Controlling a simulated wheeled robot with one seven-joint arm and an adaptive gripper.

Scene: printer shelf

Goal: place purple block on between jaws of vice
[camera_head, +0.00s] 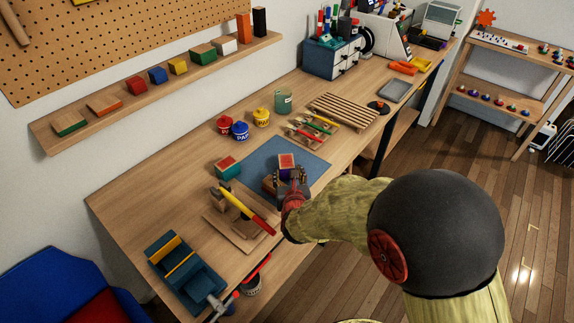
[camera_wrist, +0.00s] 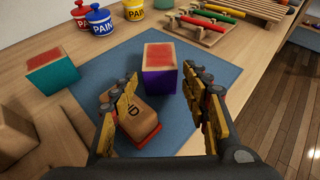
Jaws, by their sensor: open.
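The purple block (camera_wrist: 167,84) has a red top with wooden edges and stands upright on the blue mat (camera_wrist: 100,72). It also shows in the head view (camera_head: 287,163), just past my gripper. My gripper (camera_wrist: 160,78) is open, with its fingertips on either side of the block's near end; I cannot tell if they touch it. A wooden block with dark lettering and a red base (camera_wrist: 138,118) lies tilted by my left finger. The blue vice (camera_head: 203,280) with yellow jaw facings stands at the table's near left end. The wrist view does not show the vice.
A teal block with a red top (camera_head: 228,166) stands left of the mat. A wooden stand (camera_head: 222,232) with a red-and-yellow tool lies between mat and vice. Paint pots (camera_head: 240,130), a tool tray (camera_head: 300,136) and a slatted rack (camera_head: 344,109) lie beyond the mat.

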